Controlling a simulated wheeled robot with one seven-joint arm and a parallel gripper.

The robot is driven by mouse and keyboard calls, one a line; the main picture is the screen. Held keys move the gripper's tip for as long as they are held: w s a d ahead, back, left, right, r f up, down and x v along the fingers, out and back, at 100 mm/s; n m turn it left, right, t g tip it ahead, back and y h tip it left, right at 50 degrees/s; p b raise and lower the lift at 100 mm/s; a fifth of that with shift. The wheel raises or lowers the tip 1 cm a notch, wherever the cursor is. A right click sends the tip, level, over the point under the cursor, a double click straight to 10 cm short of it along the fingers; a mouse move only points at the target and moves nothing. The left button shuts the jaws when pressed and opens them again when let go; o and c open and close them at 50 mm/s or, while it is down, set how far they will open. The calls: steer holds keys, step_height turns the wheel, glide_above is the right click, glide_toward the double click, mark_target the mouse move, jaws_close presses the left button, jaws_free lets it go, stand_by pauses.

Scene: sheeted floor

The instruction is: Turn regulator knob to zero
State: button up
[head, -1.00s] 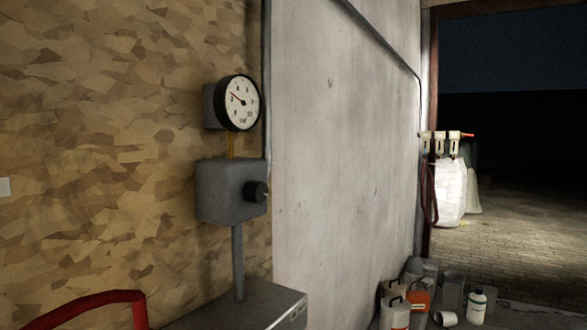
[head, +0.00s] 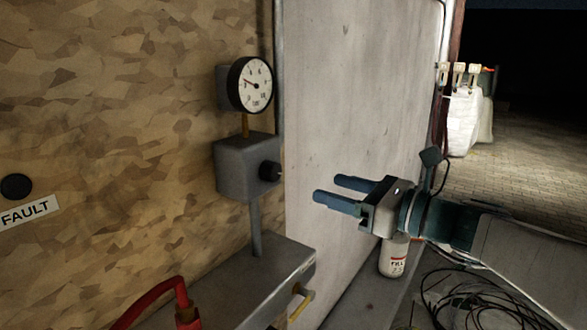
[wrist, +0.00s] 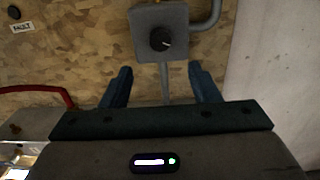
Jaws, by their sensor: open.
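The regulator is a grey box (head: 238,168) on the chipboard wall, with a black knob (head: 270,171) on its front face. In the wrist view the knob (wrist: 161,39) faces me, with a light mark on it, ahead of and between my fingers. A round white gauge (head: 251,84) with a black rim sits above the box, its needle pointing to the left and slightly up. My gripper (head: 332,188) is open and empty, to the right of the knob and slightly below it, apart from it. My fingers also show in the wrist view (wrist: 162,87).
A grey cabinet (head: 236,277) with a yellow handle (head: 301,300) stands below the regulator. A red pipe (head: 160,292) is at lower left. A FAULT label (head: 28,212) is on the wall.

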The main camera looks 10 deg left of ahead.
mark_target(277, 173)
steer(key=p+x, duration=0.1)
steer(key=x, duration=1.1)
steer(key=c, duration=1)
steer(key=shift+o, duration=0.2)
